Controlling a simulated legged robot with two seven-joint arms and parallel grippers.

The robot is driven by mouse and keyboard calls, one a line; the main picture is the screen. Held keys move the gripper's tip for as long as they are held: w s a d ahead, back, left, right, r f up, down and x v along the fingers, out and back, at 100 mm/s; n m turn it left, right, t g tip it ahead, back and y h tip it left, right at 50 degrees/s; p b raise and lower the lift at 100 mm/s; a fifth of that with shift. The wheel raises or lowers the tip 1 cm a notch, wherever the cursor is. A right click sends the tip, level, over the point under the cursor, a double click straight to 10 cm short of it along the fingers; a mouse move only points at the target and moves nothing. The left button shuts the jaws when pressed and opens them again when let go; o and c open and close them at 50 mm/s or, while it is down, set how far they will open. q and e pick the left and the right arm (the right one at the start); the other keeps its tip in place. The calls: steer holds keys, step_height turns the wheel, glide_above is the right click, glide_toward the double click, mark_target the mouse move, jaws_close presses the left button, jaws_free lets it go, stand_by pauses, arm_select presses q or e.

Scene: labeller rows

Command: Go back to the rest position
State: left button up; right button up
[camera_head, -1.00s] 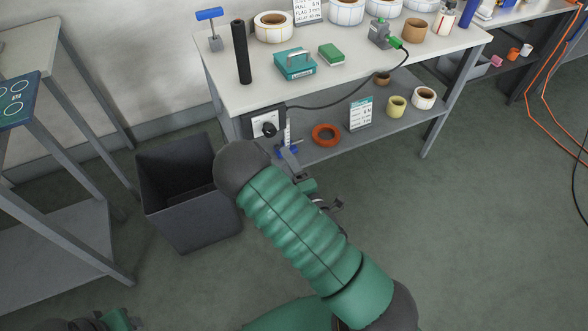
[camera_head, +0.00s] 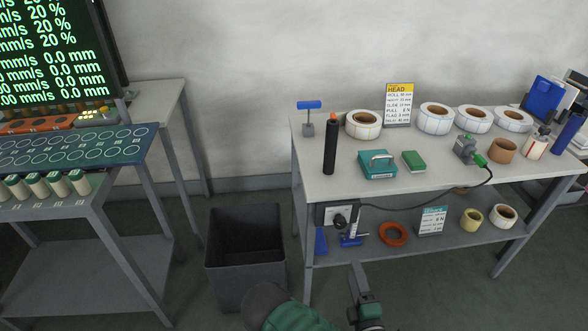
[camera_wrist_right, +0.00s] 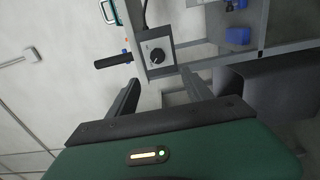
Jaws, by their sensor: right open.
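My right gripper (camera_head: 358,282) shows at the bottom of the head view, in front of the workbench's lower shelf and to the right of the bin. It is open and nothing shows between its fingers. In the right wrist view its two dark fingers stand apart (camera_wrist_right: 162,92), with a grey box with a black dial beyond them. My green right forearm fills the bottom middle of the head view and is mostly cut off. My left gripper is not in view.
A workbench (camera_head: 312,176) with label rolls, a black roller (camera_head: 330,147) and a teal case (camera_head: 378,165) stands at the right. A dark bin (camera_head: 246,290) stands on the floor beside it. A rack table with a screen (camera_head: 55,50) is at the left.

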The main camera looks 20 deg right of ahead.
step_height(320, 180, down, 7)
steer(key=w+m+g+h, duration=0.1)
steer(key=m+g+h, duration=0.1)
steer(key=m+g, duration=0.8)
steer(key=s+a+r+m+g+y, duration=0.25)
steer(key=a+r+m+y, duration=0.3)
steer(key=a, duration=0.55)
steer(key=s+r+g+p, duration=0.1)
steer(key=s+r+p, duration=0.2)
steer(key=r+p, duration=0.5)
steer(key=s+a+r+g+p, duration=0.1)
steer(key=s+r+p, duration=0.2)
steer(key=r+p, duration=0.6)
step_height(320, 180, up, 6)
steer(key=shift+a+r+y+p, duration=0.1)
steer(key=shift+a+y+p, duration=0.15)
steer(key=shift+y, duration=0.2)
steer(key=shift+w, duration=0.1)
